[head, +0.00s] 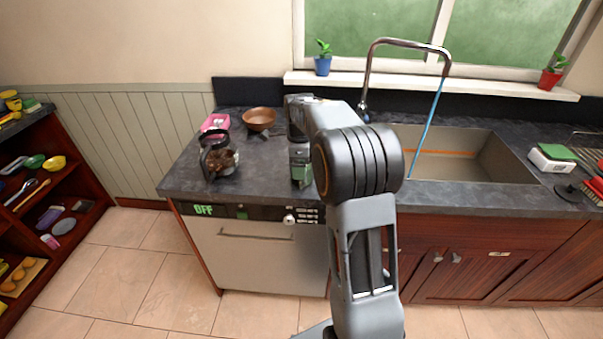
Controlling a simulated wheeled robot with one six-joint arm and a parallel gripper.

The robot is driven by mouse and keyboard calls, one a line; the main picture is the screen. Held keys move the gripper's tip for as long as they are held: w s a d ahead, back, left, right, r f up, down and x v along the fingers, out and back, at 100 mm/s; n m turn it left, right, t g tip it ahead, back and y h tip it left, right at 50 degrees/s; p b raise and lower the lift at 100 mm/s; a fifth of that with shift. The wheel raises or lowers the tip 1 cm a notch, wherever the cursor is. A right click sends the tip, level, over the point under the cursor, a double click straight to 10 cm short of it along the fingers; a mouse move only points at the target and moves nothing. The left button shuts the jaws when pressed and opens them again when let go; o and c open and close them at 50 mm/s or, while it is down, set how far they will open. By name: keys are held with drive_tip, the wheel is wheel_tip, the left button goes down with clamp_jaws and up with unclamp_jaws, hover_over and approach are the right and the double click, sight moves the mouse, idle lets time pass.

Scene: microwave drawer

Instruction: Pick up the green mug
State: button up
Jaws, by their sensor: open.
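A small dark green thing that looks like the green mug (302,174) stands on the dark counter near its front edge, above the white appliance. It is small and mostly covered by my gripper, so its shape and handle are not clear. My gripper (300,165) points down at it, with its fingers open. I cannot tell whether the fingers are around it or just above it, or whether they touch it.
A dark glass coffee pot (218,158), a pink item (215,123) and a brown pan (258,119) are on the counter to the left. The sink (470,155) with its tall faucet (408,43) is to the right. A green-topped item (553,156) lies farther right.

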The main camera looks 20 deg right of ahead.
drive_tip(key=shift+d+f, duration=0.1)
drive_tip(key=shift+f, duration=2.25)
drive_tip(key=c, duration=1.1)
drive_tip(key=shift+r, duration=0.15)
